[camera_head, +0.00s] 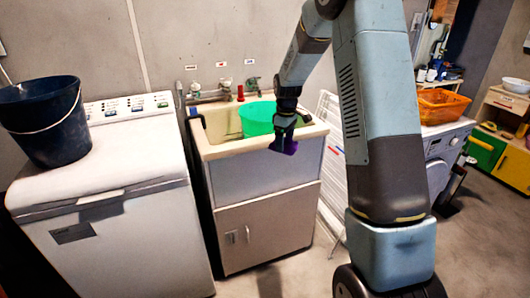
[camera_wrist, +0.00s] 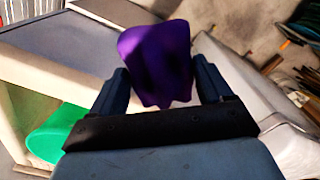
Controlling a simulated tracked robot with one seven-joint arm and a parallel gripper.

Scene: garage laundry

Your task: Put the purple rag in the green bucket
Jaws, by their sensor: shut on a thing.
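The purple rag (camera_head: 284,145) is held in my gripper (camera_head: 284,127) in front of the sink's front rim in the head view. In the wrist view the rag (camera_wrist: 156,62) is bunched between the two fingers of my gripper (camera_wrist: 158,88). The green bucket (camera_head: 257,119) sits in the sink basin, just behind and left of my gripper, and is partly hidden by it. The bucket also shows in part in the wrist view (camera_wrist: 57,133), at the lower left. The rag appears to be outside the bucket.
The sink cabinet (camera_head: 268,230) stands beside a white washing machine (camera_head: 115,230) carrying a dark blue bucket (camera_head: 46,122). Taps (camera_head: 252,84) are behind the basin. A white drying rack (camera_head: 332,150) leans right of the sink. An orange basket (camera_head: 440,106) is farther right.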

